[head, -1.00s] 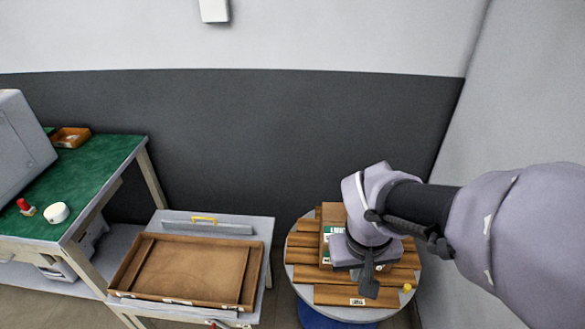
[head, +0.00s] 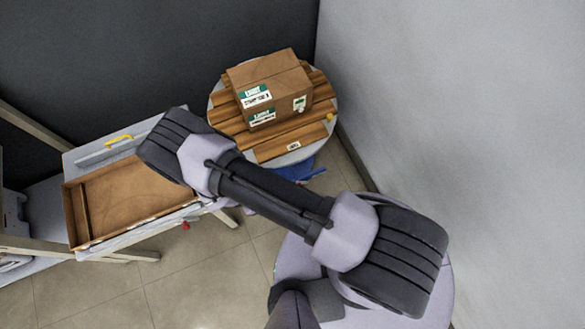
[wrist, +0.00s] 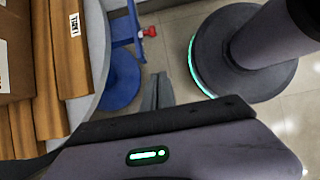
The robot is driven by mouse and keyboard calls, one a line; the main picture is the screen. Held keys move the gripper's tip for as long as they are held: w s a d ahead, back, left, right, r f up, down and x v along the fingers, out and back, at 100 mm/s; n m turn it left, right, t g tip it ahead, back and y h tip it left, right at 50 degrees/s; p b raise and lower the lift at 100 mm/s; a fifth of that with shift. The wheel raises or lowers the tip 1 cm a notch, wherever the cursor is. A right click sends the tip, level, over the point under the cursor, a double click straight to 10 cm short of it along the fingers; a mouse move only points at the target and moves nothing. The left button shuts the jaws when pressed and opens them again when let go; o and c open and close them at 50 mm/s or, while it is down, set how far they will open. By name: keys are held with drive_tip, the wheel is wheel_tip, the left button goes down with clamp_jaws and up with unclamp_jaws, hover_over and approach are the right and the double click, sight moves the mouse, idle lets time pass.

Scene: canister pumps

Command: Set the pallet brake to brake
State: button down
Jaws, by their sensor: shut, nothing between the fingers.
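The round pallet turntable (head: 219,97) carries wooden slats and stands on a blue pedestal. In the wrist view its grey rim (wrist: 98,40) is at the left, with the blue pedestal (wrist: 120,82) below it. A blue lever with a red knob (wrist: 149,32) sticks out from the pedestal side under the rim; it looks like the brake. Its blue part also shows in the head view (head: 308,175). No brake marking is readable. My gripper (wrist: 160,78) is shut and empty, below the knob in the wrist picture and apart from it. My arm hides the gripper in the head view.
A carton (head: 270,85) sits on the slats, and a yellow knob (head: 330,117) is at the turntable's right edge. A table with a brown tray (head: 135,192) stands to the left. A grey wall is close on the right. Tiled floor (head: 200,270) is open in front.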

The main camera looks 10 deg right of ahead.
drive_tip(key=w+d+f+b, duration=0.2)
drive_tip(key=d+f+b, duration=0.2)
drive_tip(key=d+f, duration=0.3)
drive_tip(key=shift+w+d+f, duration=0.15)
drive_tip(key=shift+w+d, duration=0.15)
drive_tip(key=shift+d, duration=0.55)
